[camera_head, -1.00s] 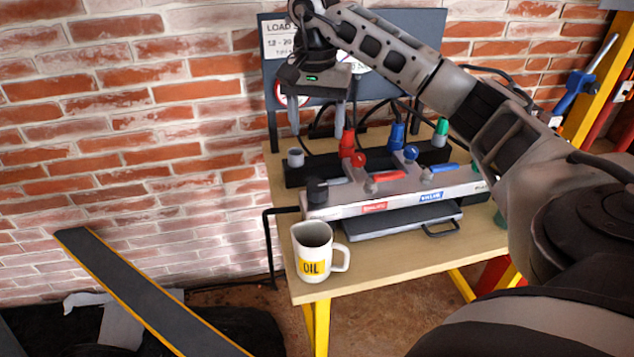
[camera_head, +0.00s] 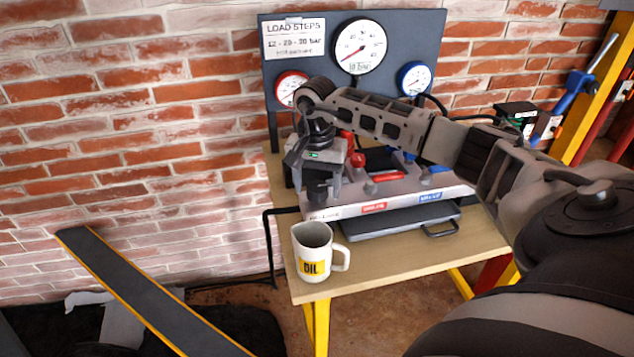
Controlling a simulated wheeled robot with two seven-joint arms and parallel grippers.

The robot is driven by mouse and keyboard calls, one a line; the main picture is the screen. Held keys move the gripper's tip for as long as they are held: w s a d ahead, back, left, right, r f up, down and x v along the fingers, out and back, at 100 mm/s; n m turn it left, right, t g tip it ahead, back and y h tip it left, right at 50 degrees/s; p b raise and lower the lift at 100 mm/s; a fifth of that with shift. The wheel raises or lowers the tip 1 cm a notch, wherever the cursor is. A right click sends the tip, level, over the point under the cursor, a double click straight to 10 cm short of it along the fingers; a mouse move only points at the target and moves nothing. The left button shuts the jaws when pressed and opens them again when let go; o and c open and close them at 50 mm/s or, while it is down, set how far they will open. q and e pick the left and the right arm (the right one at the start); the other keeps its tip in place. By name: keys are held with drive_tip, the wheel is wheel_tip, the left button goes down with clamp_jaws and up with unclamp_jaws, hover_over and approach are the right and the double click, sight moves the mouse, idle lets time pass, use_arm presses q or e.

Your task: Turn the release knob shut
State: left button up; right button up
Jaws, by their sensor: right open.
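The manifold block (camera_head: 345,209) lies on the bench with a red label and a blue label on its front. My right gripper (camera_head: 319,192) points down over the block's left end, its jaws open. The black release knob at that end is mostly hidden by the gripper; I cannot tell whether the fingers touch it. A red-handled lever (camera_head: 386,176) lies just right of the gripper, and a blue lever shows partly behind my right arm. My left gripper is not in view.
A white oil mug (camera_head: 312,262) stands on the bench's (camera_head: 400,265) front left, below the gripper. A dark tray (camera_head: 400,224) lies in front of the block. A gauge panel (camera_head: 310,62) with three dials stands behind. A brick wall closes the back.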

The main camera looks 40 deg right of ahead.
drive_tip(key=c, duration=1)
drive_tip(key=m, duration=0.8)
drive_tip(key=shift+m, duration=0.3)
drive_tip(key=m, duration=0.4)
drive_tip(key=shift+r, duration=0.1)
drive_tip(key=m, duration=0.5)
drive_tip(key=shift+w, duration=0.1)
drive_tip(key=shift+m, duration=0.3)
